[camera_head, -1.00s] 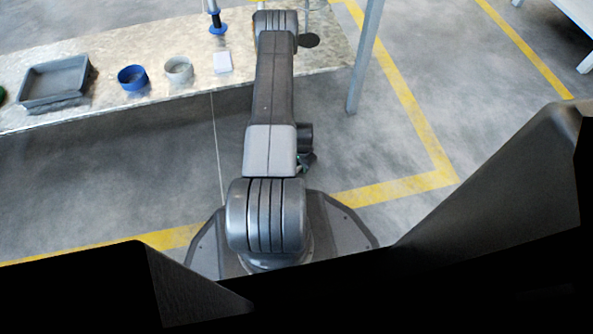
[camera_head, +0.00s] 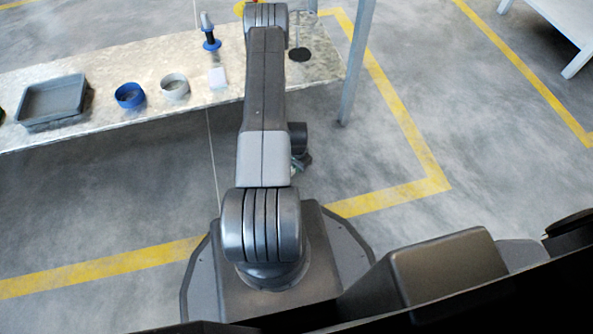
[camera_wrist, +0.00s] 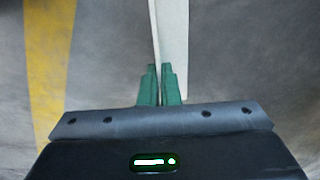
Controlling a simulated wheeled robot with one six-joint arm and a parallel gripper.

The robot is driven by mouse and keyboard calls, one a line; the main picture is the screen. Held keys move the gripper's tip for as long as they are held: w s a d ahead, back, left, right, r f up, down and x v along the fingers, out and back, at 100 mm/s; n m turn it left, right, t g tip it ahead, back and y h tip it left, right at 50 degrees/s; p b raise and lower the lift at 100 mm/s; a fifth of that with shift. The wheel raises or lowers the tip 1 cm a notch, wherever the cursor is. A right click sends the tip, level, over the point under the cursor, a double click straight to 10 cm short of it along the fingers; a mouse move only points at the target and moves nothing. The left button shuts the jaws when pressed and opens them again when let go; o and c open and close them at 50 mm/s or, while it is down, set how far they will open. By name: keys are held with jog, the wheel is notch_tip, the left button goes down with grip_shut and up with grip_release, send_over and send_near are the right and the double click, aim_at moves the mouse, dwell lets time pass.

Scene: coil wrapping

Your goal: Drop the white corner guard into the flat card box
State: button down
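The white corner guard (camera_wrist: 174,45) shows in the wrist view as a long pale strip with a thin edge and a wider face, running from my fingertips to the top edge. My gripper (camera_wrist: 160,70) has its two green fingers nearly together, shut on the near end of this strip. In the head view my gripper and the guard are hidden behind my arm. I cannot make out the flat card box in either view.
A bench (camera_head: 175,62) carries a grey tray (camera_head: 52,100), a blue ring (camera_head: 129,96), a pale ring (camera_head: 175,87), a small whitish block (camera_head: 217,78), a blue-handled tool (camera_head: 210,34) and a black disc (camera_head: 299,54). A post (camera_head: 357,60) stands at its right end. Open floor (camera_head: 470,130) lies right.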

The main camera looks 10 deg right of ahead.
jog(key=shift+r, duration=1.35)
jog(key=shift+r, duration=0.1)
